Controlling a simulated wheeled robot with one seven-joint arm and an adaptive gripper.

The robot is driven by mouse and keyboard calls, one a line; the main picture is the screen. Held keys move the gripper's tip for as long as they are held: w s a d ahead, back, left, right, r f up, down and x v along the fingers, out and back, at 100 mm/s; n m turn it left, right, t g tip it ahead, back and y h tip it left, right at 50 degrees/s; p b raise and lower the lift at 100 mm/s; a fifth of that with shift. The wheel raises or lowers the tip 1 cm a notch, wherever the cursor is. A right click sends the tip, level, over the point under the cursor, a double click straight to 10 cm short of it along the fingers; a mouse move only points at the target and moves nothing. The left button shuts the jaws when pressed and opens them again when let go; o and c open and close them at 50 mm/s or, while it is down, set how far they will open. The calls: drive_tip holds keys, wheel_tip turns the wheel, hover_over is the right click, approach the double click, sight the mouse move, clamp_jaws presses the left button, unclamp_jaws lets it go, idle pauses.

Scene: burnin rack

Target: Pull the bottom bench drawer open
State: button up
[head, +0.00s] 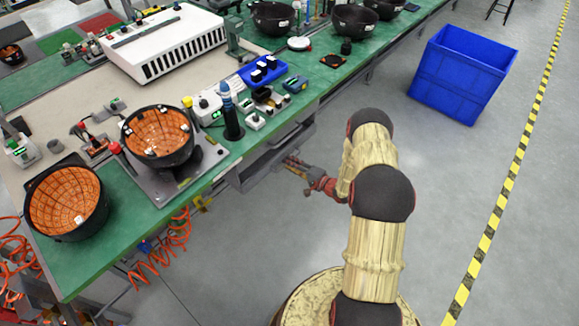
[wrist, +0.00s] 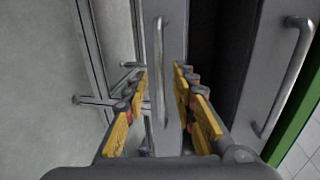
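The bottom bench drawer shows in the wrist view as a grey front (wrist: 176,28) with a metal bar handle (wrist: 159,60). A dark gap lies between this front and the drawer front beside it. My gripper (wrist: 161,70) is open, with its yellow-and-grey fingers on either side of the handle. Space shows between the handle and the fingers, so I see no clear grip. In the head view my gripper (head: 292,163) is under the bench edge, at a grey drawer (head: 250,173); contact there is too small to tell.
A second drawer handle (wrist: 290,75) is at the right of the wrist view. The green bench (head: 107,240) carries orange-lined bowls and instruments. Orange coiled hoses (head: 160,250) hang below it. A blue crate (head: 460,75) stands on the floor.

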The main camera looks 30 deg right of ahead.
drive_tip(key=shift+w+a, duration=0.15)
drive_tip(key=shift+w, duration=0.2)
drive_tip(key=shift+c, duration=0.3)
clamp_jaws()
drive_tip(key=shift+f, duration=0.1)
idle(0.4)
